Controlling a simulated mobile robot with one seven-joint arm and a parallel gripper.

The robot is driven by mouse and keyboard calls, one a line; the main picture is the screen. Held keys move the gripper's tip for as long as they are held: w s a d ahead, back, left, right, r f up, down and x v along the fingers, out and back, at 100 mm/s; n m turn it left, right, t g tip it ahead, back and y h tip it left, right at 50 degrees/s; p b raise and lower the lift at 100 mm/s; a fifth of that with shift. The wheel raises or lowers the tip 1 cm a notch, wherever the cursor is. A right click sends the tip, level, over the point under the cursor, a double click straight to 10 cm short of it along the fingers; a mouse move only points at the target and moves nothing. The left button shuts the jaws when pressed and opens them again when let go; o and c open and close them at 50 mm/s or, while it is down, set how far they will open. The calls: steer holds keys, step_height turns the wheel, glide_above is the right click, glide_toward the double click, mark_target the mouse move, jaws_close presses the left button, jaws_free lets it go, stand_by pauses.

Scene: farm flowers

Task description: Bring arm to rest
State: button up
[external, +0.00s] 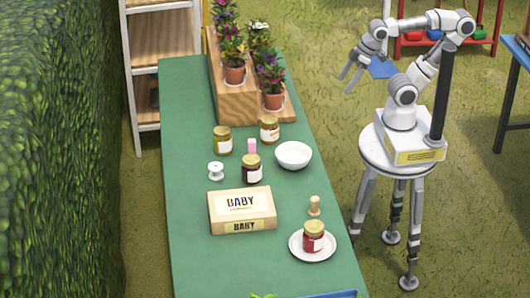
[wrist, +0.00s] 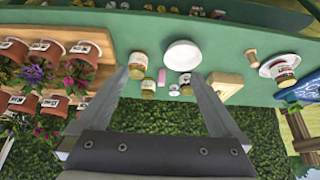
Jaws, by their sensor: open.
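My gripper (external: 352,76) is open and empty. In the external view it hangs in the air to the right of the green table (external: 190,240), beyond its edge, with the arm bent above its white stand. In the wrist view the two grey fingers of my gripper (wrist: 165,95) are spread wide with nothing between them that they touch. The jars, bowl and table show beyond the fingertips.
A white bowl (external: 294,155), several jars (external: 223,140), a box marked BABY (external: 242,210) and a plate (external: 297,250) bearing a red jar (external: 313,236) stand on the table. Potted flowers fill a wooden stepped stand (external: 228,95). A hedge (external: 60,150) lines the left.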

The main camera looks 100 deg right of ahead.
step_height(320, 180, up, 14)
steer(key=p, duration=1.3)
steer(key=shift+f+p, duration=0.2)
steer(key=shift+p, duration=0.1)
